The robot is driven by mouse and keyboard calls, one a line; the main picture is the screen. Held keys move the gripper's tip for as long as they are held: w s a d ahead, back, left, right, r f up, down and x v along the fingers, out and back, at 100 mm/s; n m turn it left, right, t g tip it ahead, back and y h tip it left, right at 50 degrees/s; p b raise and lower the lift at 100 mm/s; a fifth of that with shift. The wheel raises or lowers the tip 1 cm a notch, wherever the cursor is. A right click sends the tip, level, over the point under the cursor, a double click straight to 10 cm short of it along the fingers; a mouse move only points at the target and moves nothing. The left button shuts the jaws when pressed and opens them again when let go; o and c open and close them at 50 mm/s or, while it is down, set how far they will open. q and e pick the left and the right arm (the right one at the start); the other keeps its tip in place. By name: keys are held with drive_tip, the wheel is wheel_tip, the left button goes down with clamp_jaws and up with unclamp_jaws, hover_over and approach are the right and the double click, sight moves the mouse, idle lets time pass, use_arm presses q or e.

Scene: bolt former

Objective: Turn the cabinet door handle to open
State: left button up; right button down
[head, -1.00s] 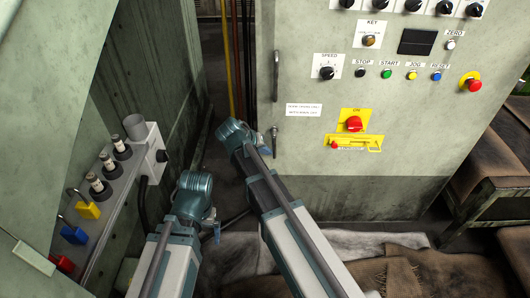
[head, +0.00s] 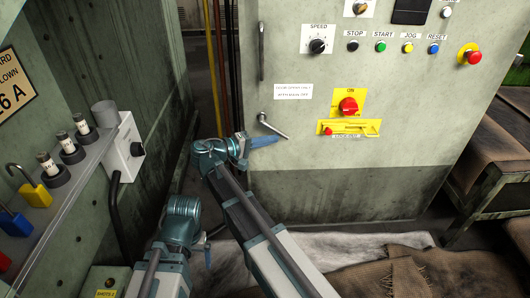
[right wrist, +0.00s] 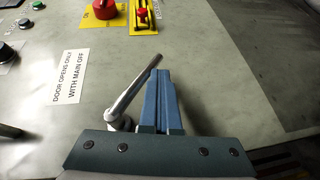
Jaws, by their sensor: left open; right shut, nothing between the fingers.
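The cabinet door (head: 400,190) is a pale grey-green panel and looks closed. Its metal lever handle (head: 273,127) sits at the lower left and is tilted, running from upper left to lower right. My right gripper (head: 265,141) is shut and empty just below the handle. In the right wrist view the blue fingers (right wrist: 163,105) lie right beside the handle (right wrist: 134,92), close to its free end; I cannot tell whether they touch. My left gripper (head: 208,256) is low at the left, open, mostly hidden behind its own arm and away from the door.
A vertical bar handle (head: 261,52) is above the lever. A red rotary switch (head: 348,105) on a yellow plate and a label (head: 293,91) are on the door. A padlock shelf (head: 75,185) is at the left. Burlap (head: 400,272) covers the floor area in front.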

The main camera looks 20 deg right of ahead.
sight(279, 133)
drive_tip(key=h+b, duration=0.1)
drive_tip(key=d+r+n+h+b, duration=0.1)
drive_tip(key=shift+s+d+t+h+b, duration=0.25)
drive_tip(key=shift+t+h+b, duration=0.05)
drive_tip(key=shift+b, duration=0.1)
use_arm(q)
drive_tip(key=shift+f+p, duration=0.75)
drive_tip(key=shift+f, duration=0.55)
use_arm(e)
drive_tip(key=shift+s+d+r, duration=0.1)
drive_tip(key=shift+d+r, duration=0.4)
drive_tip(key=shift+r, duration=0.25)
use_arm(q)
drive_tip(key=shift+r, duration=0.15)
use_arm(e)
drive_tip(key=shift+d+r, duration=0.1)
